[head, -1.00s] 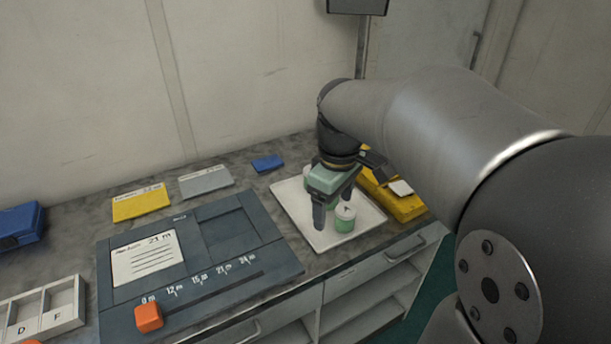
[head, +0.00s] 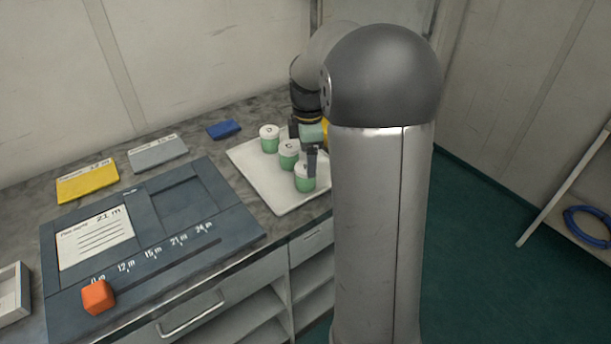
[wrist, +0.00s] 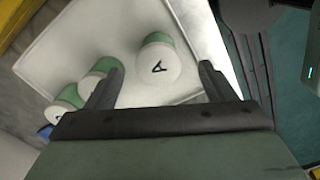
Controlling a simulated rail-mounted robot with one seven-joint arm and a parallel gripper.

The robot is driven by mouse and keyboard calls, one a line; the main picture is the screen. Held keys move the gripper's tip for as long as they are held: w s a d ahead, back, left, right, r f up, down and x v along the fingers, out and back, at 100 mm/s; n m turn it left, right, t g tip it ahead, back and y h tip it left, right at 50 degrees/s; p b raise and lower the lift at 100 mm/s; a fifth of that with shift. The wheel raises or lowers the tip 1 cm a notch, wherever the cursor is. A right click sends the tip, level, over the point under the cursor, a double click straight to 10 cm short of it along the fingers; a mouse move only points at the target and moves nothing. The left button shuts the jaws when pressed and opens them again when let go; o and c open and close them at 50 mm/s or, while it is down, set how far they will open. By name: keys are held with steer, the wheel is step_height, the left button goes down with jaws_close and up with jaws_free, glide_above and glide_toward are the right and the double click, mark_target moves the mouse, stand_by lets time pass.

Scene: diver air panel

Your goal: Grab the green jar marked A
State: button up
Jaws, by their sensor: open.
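The green jar marked A (wrist: 158,62) has a white lid with a black A and stands on a white tray (wrist: 65,38). In the head view the nearest green jar (head: 305,184) stands at the tray's right side, partly behind a finger; its letter is not readable. My gripper (wrist: 157,76) is open and empty. In the wrist view jar A shows between and beyond its fingertips; I cannot tell the gap. In the head view my gripper (head: 312,158) is over the tray's right side. Two other green jars (head: 288,155) (head: 269,139) stand behind in a row.
Left of the tray is a dark panel (head: 215,235) with an orange block (head: 98,297). Yellow (head: 88,182) and grey (head: 157,152) cards and a blue item (head: 223,129) lie behind. The jar beside A is close to the left finger in the wrist view.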

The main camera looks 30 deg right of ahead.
mark_target(304, 184)
steer(key=shift+w+a+f+p, duration=0.1)
steer(key=shift+f+p, duration=0.1)
steer(key=shift+f, duration=1.5)
steer(key=shift+w+a+f+p, duration=0.1)
steer(key=shift+f+p, duration=0.1)
steer(key=shift+f, duration=1.5)
steer(key=c, duration=1.2)
